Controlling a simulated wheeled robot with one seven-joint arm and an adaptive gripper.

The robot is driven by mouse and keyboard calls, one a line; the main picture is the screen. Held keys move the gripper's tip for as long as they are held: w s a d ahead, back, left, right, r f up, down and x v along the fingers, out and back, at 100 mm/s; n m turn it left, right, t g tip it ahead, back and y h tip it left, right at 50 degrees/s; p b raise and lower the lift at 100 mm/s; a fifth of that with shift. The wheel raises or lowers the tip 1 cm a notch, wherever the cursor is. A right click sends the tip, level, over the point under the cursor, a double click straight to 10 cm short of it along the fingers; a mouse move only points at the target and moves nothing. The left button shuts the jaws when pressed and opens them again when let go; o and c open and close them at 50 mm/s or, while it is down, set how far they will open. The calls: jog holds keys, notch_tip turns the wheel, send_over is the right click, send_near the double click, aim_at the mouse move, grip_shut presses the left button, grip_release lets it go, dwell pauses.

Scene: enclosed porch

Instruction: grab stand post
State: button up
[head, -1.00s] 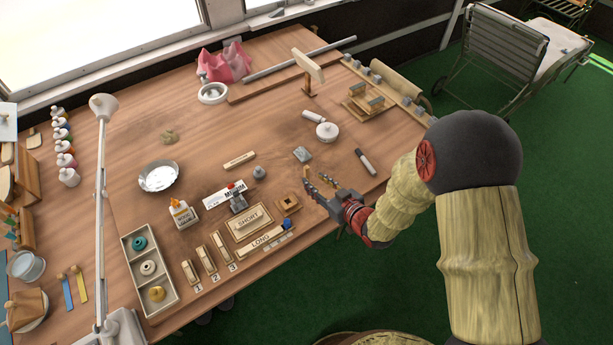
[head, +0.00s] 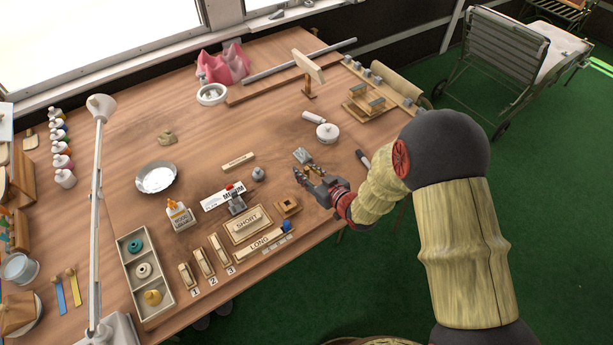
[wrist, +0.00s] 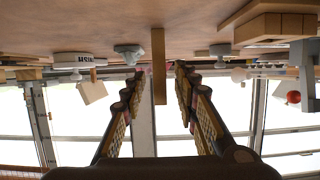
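The stand post (wrist: 158,66) is a slim, plain wooden bar standing upright on the table; it shows hanging down because the wrist view is upside down. It appears between the two fingers of my gripper (wrist: 157,78), with a gap on each side. The gripper is open, and neither finger touches the post. In the head view my gripper (head: 307,175) is low over the right part of the workbench (head: 115,180). There the post cannot be told apart from the fingers.
A grey block (head: 302,155) lies just beyond the gripper. A small square wooden piece with a hole (head: 287,207) and the SHORT tray (head: 262,226) are nearer, to the left. A glue bottle (head: 178,215) and a three-part tray (head: 168,304) stand farther left. A round white jar (head: 327,132) stands behind.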

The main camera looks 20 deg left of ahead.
jog(key=c, duration=0.6)
grip_shut()
jog(key=shift+r, duration=0.1)
